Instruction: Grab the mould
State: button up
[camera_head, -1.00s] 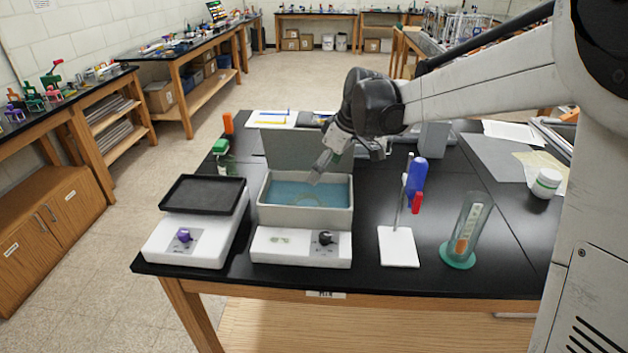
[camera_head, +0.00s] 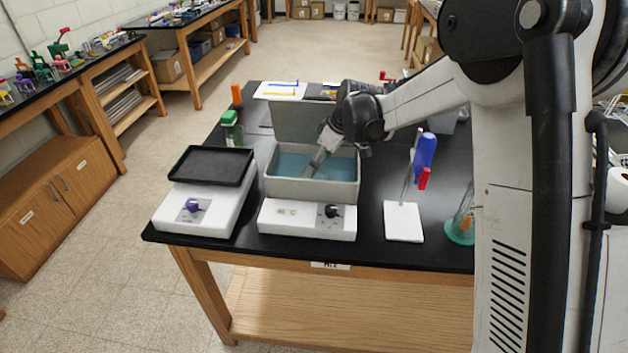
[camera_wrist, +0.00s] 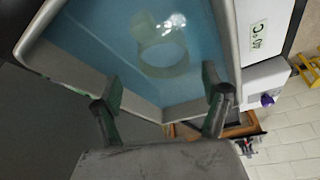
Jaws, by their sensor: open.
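A translucent, pale yellow-green ring-shaped piece, which looks like the mould (camera_wrist: 163,58), lies in the blue water of the bath in the wrist view. I cannot make it out in the head view, where the bath's front wall and my gripper may hide it. The water bath (camera_head: 310,190) is a grey open box with its lid raised behind. My gripper (camera_head: 314,168) reaches down into the bath from the right. In the wrist view my gripper (camera_wrist: 160,88) is open, its two fingers wide apart with nothing between them. The ring lies beyond the fingertips, apart from them.
A stand with a white base (camera_head: 403,222) and a blue bottle (camera_head: 424,155) are to the right.

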jog(key=shift+s+p+x, duration=0.2)
jog(key=shift+p+x, duration=0.05)
jog(key=shift+x, duration=1.1)
jog(key=shift+s+p+x, duration=0.15)
jog(key=shift+p+x, duration=0.05)
jog(key=shift+x, duration=1.1)
jog(key=shift+f, duration=0.1)
jog(key=c, duration=1.4)
jog(key=shift+s+r, duration=0.1)
jog(key=shift+r, duration=0.1)
